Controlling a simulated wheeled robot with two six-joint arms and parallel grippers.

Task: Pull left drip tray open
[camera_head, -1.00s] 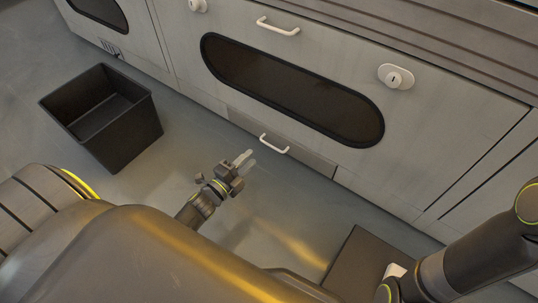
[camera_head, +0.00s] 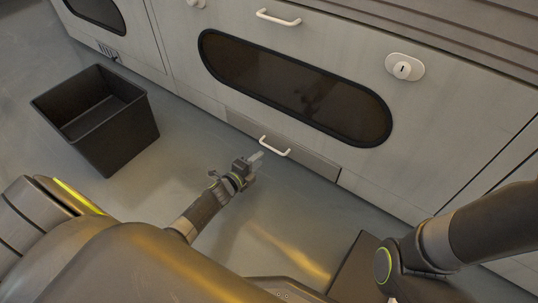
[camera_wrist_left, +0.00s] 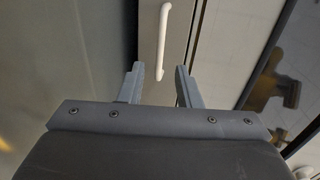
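The drip tray (camera_head: 318,161) is a grey drawer front low on the cabinet, flush with the panel around it. Its white bar handle (camera_head: 274,147) sticks out from it. In the left wrist view the handle (camera_wrist_left: 163,42) lies ahead, lined up between the fingers. My left gripper (camera_head: 258,156) is just short of the handle in the head view. Its two fingers are apart with nothing between them in the left wrist view (camera_wrist_left: 157,80). My right arm comes in at the lower right, but its gripper does not show.
A black open bin (camera_head: 108,128) stands on the floor at left. The cabinet door has a dark oval window (camera_head: 295,88), an upper white handle (camera_head: 278,18) and a round lock (camera_head: 403,68). A dark flat item (camera_head: 355,264) lies at lower right.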

